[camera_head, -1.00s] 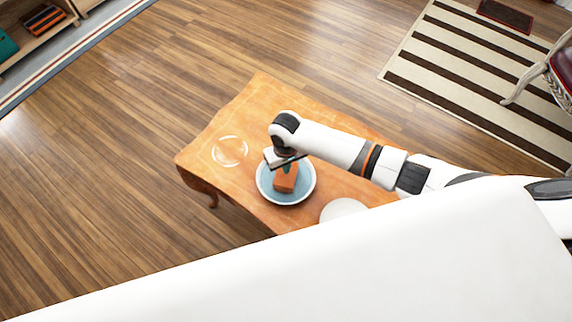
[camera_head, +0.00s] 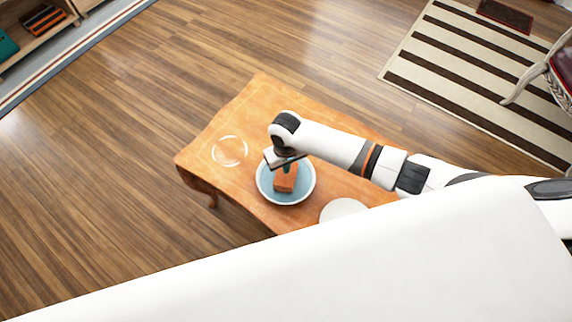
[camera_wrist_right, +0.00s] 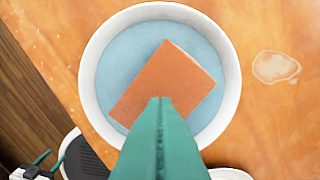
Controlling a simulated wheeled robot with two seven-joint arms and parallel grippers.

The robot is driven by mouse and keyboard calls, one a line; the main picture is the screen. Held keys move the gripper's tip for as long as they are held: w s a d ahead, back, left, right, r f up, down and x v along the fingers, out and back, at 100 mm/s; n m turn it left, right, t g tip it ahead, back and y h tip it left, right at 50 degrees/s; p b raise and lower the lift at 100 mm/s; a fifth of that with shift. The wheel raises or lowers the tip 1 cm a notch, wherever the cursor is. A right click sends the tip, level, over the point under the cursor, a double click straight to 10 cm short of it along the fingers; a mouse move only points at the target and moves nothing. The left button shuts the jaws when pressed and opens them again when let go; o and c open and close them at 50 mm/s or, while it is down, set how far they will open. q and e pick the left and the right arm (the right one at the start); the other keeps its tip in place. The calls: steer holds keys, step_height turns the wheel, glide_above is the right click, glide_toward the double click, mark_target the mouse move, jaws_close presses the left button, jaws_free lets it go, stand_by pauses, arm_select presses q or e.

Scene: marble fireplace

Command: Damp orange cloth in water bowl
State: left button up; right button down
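The orange cloth (camera_head: 286,179) looks like a thick folded block and sits inside the water bowl (camera_head: 260,190). The bowl is white-rimmed with blue water or a blue inside, and the wrist view shows the cloth (camera_wrist_right: 175,80) at an angle within the bowl's rim (camera_wrist_right: 90,75). My right gripper (camera_head: 287,164) reaches down over the bowl. A small teal piece (camera_wrist_right: 40,157) in the wrist view's lower left may be my left gripper.
The wooden table (camera_head: 240,115) holds a clear round glass dish (camera_head: 229,151) left of the bowl and a white plate (camera_head: 343,209) to the right, partly hidden by my white body. Open floor surrounds the table.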

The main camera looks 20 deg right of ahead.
steer(key=shift+f+b, duration=0.45)
steer(key=shift+f, duration=0.35)
steer(key=shift+r, duration=0.1)
stand_by(0.8)
step_height(320, 180, up, 6)
steer(key=p, duration=0.7)
stand_by(0.5)
